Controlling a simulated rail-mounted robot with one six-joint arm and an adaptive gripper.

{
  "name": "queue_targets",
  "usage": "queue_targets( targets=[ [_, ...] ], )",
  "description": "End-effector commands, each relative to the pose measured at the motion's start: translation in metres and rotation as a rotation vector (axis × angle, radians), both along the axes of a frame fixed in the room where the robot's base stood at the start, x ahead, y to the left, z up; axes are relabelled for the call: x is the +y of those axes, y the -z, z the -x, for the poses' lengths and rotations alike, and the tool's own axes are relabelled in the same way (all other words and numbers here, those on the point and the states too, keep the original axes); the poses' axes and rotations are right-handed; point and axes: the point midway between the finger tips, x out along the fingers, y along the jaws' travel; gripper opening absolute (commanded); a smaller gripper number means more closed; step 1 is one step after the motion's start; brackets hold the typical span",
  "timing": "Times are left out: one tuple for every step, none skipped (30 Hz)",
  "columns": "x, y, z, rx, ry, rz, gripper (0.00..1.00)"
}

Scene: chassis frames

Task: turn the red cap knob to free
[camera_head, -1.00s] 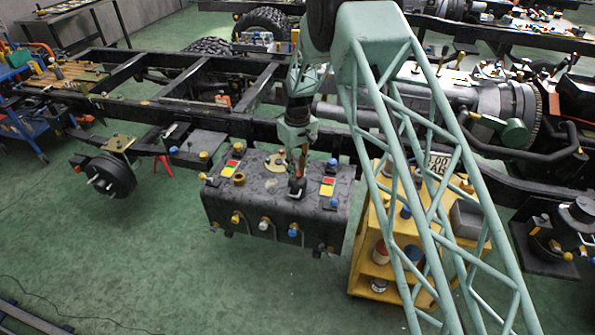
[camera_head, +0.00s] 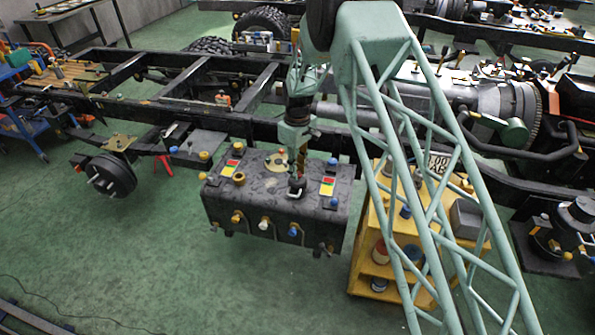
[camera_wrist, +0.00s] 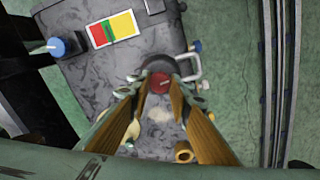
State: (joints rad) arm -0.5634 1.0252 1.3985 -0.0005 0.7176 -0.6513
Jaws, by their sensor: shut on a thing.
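The red cap knob (camera_wrist: 159,83) shows in the wrist view as a small round red top with a pale mark, set in a dark collar. It sits on top of the dark grey box-shaped tank (camera_head: 218,208). My gripper (camera_wrist: 157,88) points down at it, its two wooden-looking fingers on either side of the knob, shut on it. In the head view my gripper (camera_head: 298,178) is over the right part of the tank top, and the red cap cannot be made out there. A red and yellow label (camera_wrist: 113,28) lies on the top nearby.
A blue-capped knob (camera_wrist: 57,47) and a metal handle (camera_wrist: 192,68) are close to the knob. Black chassis rails (camera_head: 130,107) run behind the tank. A yellow shelf cart (camera_head: 367,243) stands right of it. The green floor in front is clear.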

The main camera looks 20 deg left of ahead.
Motion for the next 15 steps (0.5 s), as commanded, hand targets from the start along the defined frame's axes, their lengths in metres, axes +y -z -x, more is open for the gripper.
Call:
queue_targets(
  targets=[
    [-0.0001, -0.0003, -0.0002, 0.0, 0.0, 0.0, 0.08],
    [-0.0001, -0.0003, -0.0002, 0.0, 0.0, 0.0, 0.2],
    [0.0, -0.0003, -0.0001, 0.0, 0.0, 0.0, 0.24],
    [0.0, -0.0003, -0.0001, 0.0, 0.0, 0.0, 0.27],
    [0.0, -0.0002, -0.0001, 0.0, 0.0, 0.0, 0.29],
    [0.0, -0.0002, -0.0001, 0.0, 0.0, 0.0, 0.33],
    [0.0, -0.0002, -0.0001, 0.0, 0.0, 0.0, 0.33],
    [0.0, -0.0002, 0.0, 0.0, 0.0, 0.0, 0.33],
    [0.0, -0.0001, 0.0, 0.0, 0.0, 0.0, 0.33],
    [-0.0001, -0.0001, 0.0, 0.0, 0.0, 0.0, 0.33],
    [-0.0001, -0.0001, 0.0, 0.0, 0.0, 0.0, 0.33],
    [-0.0001, 0.0, 0.0, 0.0, 0.0, 0.0, 0.33],
    [-0.0001, 0.0, 0.0, 0.0, 0.0, 0.0, 0.33],
    [-0.0001, -0.0001, 0.0, 0.0, 0.001, 0.0, 0.33],
    [-0.0001, -0.0002, 0.0, 0.0, 0.001, 0.0, 0.33]
  ],
)
